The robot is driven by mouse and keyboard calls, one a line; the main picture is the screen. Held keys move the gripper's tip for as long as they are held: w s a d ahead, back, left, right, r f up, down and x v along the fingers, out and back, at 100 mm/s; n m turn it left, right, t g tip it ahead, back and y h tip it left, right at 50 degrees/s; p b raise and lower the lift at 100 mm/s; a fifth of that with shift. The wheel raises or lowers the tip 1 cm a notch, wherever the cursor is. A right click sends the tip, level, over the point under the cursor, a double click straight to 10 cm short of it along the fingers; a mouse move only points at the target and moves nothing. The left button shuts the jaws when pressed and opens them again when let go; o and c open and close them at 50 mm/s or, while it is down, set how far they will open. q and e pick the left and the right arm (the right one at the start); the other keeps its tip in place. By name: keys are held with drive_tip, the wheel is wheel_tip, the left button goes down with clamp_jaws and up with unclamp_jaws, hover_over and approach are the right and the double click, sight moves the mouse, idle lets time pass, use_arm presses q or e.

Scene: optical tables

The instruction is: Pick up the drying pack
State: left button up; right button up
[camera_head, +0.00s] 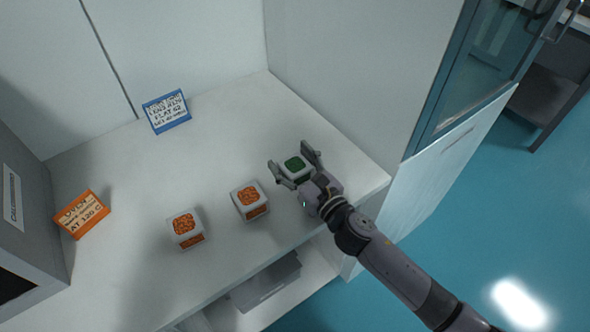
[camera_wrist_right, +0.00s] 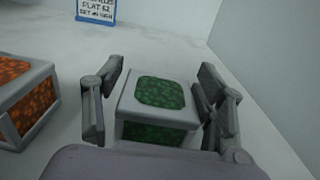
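A small white-framed pack with green filling (camera_head: 294,164) sits on the white counter, near the right wall. Two similar packs with orange filling, one in the middle (camera_head: 250,201) and one further left (camera_head: 186,229), stand apart from it. Which of these is called the drying pack is not marked. My right gripper (camera_head: 289,157) is open, with one finger on each side of the green pack. In the right wrist view the green pack (camera_wrist_right: 160,92) lies between the spread fingers; contact on the right side cannot be told. My left gripper is not in view.
A blue-framed sign (camera_head: 167,111) stands at the back and an orange sign (camera_head: 82,213) at the left. A grey box-like device (camera_head: 22,215) is at the far left. The counter (camera_head: 215,130) is clear behind the packs. A wall (camera_head: 355,75) rises close on the right.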

drive_tip(key=c, duration=0.9)
drive_tip(key=shift+c, duration=0.5)
drive_tip(key=shift+r, duration=0.1)
